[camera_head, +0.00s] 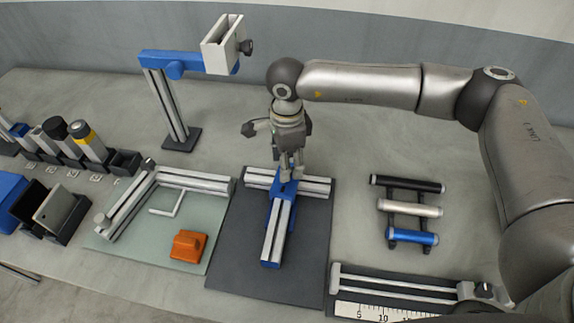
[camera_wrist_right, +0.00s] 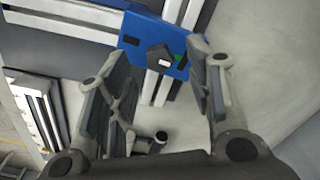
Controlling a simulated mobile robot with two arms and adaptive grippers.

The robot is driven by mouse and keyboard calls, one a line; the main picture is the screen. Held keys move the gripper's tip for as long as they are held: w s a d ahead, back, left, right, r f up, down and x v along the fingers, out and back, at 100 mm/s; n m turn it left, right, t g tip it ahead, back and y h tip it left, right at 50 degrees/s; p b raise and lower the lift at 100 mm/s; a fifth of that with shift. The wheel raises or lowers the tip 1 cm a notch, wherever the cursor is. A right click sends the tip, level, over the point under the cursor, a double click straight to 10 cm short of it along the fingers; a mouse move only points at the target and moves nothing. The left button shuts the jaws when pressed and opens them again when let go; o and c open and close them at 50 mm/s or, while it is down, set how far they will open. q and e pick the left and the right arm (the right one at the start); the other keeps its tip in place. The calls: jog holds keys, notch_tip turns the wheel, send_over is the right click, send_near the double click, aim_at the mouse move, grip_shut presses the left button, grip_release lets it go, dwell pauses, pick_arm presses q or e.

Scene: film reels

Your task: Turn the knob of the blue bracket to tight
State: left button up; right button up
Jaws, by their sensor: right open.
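The blue bracket (camera_head: 287,184) lies on the dark mat, joining two silver rails in a T shape. In the right wrist view the blue bracket (camera_wrist_right: 180,42) carries a dark angular knob (camera_wrist_right: 158,54) with a white mark. A green patch lies to the right of the knob and a black patch to its left on the bracket. My right gripper (camera_head: 291,171) points down over the bracket. In the wrist view its open fingers (camera_wrist_right: 158,60) stand on either side of the knob, with gaps visible. Whether they touch the bracket cannot be told. My left gripper is not in view.
A post with a blue arm and white box (camera_head: 221,45) stands behind. A green mat (camera_head: 150,240) with a rail corner and orange block (camera_head: 188,246) lies left. A rack of three bars (camera_head: 410,208) and a ruler fixture (camera_head: 400,283) are right. Bare table shows between them.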

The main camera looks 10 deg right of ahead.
notch_tip(320, 180, up, 10)
dwell(0.3)
jog(key=shift+f, duration=0.15)
